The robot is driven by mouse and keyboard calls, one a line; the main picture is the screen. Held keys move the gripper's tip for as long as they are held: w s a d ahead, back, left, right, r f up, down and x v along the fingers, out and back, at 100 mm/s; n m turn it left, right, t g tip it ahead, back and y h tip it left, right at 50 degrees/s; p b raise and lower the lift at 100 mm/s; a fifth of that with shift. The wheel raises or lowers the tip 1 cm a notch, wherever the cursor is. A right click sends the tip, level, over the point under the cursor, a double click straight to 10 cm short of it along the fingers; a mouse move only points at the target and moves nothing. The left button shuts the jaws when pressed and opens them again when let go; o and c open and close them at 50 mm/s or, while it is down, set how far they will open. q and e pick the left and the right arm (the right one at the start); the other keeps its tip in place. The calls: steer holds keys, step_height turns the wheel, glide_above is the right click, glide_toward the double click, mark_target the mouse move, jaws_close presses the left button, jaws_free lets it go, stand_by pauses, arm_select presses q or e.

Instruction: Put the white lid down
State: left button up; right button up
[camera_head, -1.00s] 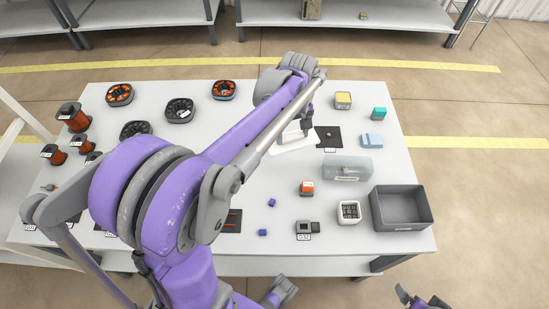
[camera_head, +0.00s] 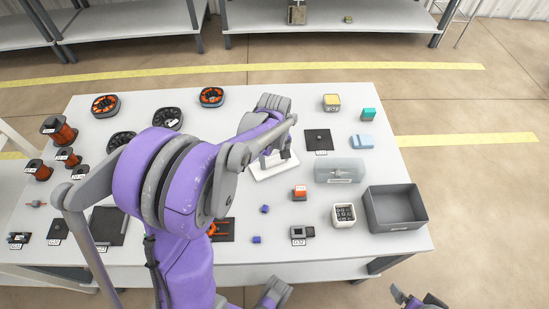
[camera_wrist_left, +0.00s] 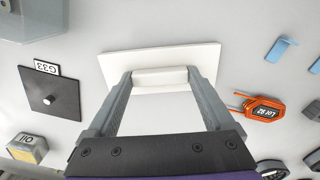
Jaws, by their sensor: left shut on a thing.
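The white lid (camera_head: 268,174) is a flat rectangular plate with a raised bar handle, in the middle of the table in the head view. My left gripper (camera_head: 285,153) is shut on its handle from above. In the left wrist view, the lid (camera_wrist_left: 190,57) lies flat across the front of my left gripper (camera_wrist_left: 160,77), with one finger at each end of the handle. I cannot tell whether the lid touches the table or hangs just above it. Part of my right gripper (camera_head: 415,299) shows at the bottom edge; its jaws are unclear.
A black plate (camera_head: 319,140) and a translucent box (camera_head: 340,171) are right of the lid. A grey open bin (camera_head: 395,208) stands at the right edge. An orange-topped block (camera_head: 299,193) and small blue cubes (camera_head: 265,209) are nearer. Table left of the lid is partly hidden by my arm.

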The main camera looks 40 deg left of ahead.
mark_target(274, 161)
arm_select(q)
steer(key=o, duration=1.1)
steer(key=shift+f, duration=0.1)
steer(key=shift+c, duration=0.2)
steer(key=shift+r, duration=0.4)
step_height(274, 161, up, 11)
steer(key=p, duration=0.2)
steer(key=s+d+f+m+t, duration=0.1)
steer(key=s+d+m+t, duration=0.1)
steer(key=s+d+m, duration=0.4)
steer(key=s+d+f+m+t, duration=0.2)
steer(key=s+d+m+t, duration=0.1)
steer(key=s+d+m, duration=0.3)
steer(key=s+d, duration=0.2)
steer(key=shift+s+f+m, duration=0.25)
steer(key=shift+s+m, duration=0.05)
